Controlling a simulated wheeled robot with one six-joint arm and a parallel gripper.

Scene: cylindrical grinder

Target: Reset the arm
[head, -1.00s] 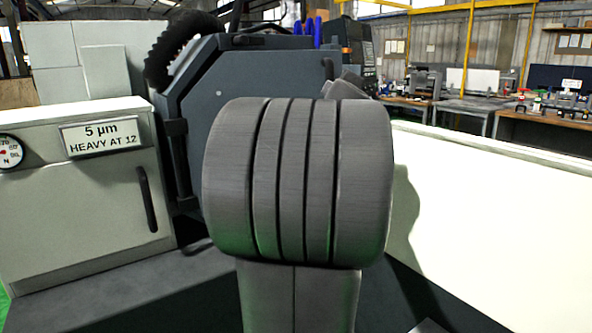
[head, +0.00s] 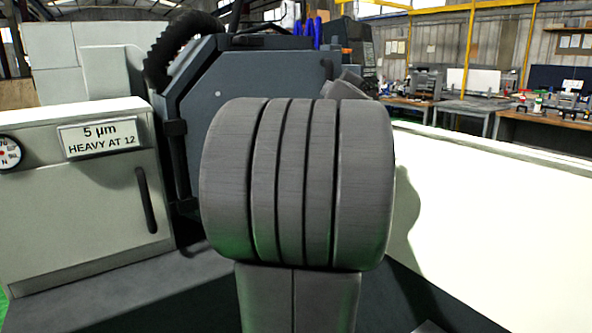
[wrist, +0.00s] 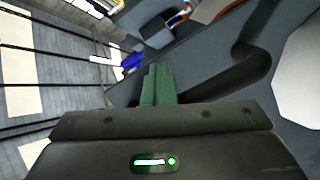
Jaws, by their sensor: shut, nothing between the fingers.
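My gripper (wrist: 158,84) shows in the wrist view, with its green fingers together and nothing between them. It points toward the upper part of a dark grey machine, apart from it as far as I can tell. In the head view my own grey arm fills the middle and hides the gripper. Behind the arm stands the dark blue-grey grinder housing (head: 240,75).
A white cabinet (head: 75,215) with a label, a gauge (head: 9,153) and a black handle stands at the left. A long white panel (head: 490,215) runs along the right. Workbenches (head: 465,108) stand far behind it. A black corrugated hose (head: 172,50) arches over the housing.

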